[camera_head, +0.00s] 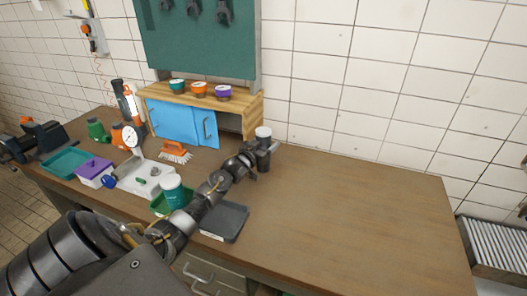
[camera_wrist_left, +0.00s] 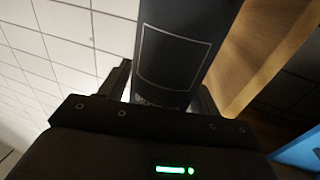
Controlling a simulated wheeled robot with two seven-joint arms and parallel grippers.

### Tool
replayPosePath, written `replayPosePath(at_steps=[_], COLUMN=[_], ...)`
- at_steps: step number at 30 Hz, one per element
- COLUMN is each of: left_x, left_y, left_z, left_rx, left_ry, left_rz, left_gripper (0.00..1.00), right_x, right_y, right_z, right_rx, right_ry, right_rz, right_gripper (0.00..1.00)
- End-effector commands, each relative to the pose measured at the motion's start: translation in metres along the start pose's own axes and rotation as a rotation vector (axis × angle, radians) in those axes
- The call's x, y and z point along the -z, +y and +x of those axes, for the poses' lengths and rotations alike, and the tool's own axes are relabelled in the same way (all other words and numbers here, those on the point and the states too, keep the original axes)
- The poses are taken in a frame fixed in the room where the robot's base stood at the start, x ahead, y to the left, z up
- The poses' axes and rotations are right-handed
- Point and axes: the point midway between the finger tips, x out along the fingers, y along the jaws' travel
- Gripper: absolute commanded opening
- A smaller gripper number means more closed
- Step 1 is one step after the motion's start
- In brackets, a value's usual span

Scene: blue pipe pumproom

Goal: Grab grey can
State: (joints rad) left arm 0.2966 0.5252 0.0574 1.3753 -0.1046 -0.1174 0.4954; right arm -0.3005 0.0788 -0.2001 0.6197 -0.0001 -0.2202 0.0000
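The grey can (camera_wrist_left: 178,50) is dark grey with a thin light outline printed on it, and it fills the middle of the left wrist view. In the head view its pale top (camera_head: 264,131) shows above my left gripper (camera_head: 262,150), which hides most of its body. It stands at the back of the bench, by the right end of the wooden cabinet. The fingers of my left gripper (camera_wrist_left: 163,92) are on either side of the can, with a narrow light gap at the left finger, so it looks open around it. My right gripper is not in view.
The wooden cabinet (camera_head: 252,104) with blue doors (camera_head: 172,122) stands close left of the gripper and carries several small tins. The bench's right side (camera_head: 365,215) is clear.

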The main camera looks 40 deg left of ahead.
Motion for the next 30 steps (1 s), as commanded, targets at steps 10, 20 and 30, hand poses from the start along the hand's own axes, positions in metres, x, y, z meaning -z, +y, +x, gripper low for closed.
replayPosePath(at_steps=[10,20,30], left_x=[0.000,0.004,0.057], left_y=[0.000,-0.001,-0.003], left_z=[0.000,0.000,-0.023], left_rx=[0.000,0.001,-0.001], left_ry=[-0.001,0.003,0.007], left_rz=[0.000,0.001,0.005], left_gripper=[0.18,0.18,0.18], right_x=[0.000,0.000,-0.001], right_y=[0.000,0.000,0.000], right_z=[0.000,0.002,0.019], right_rx=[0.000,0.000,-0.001], right_ry=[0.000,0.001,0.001], right_rz=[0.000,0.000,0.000], right_gripper=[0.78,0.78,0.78])
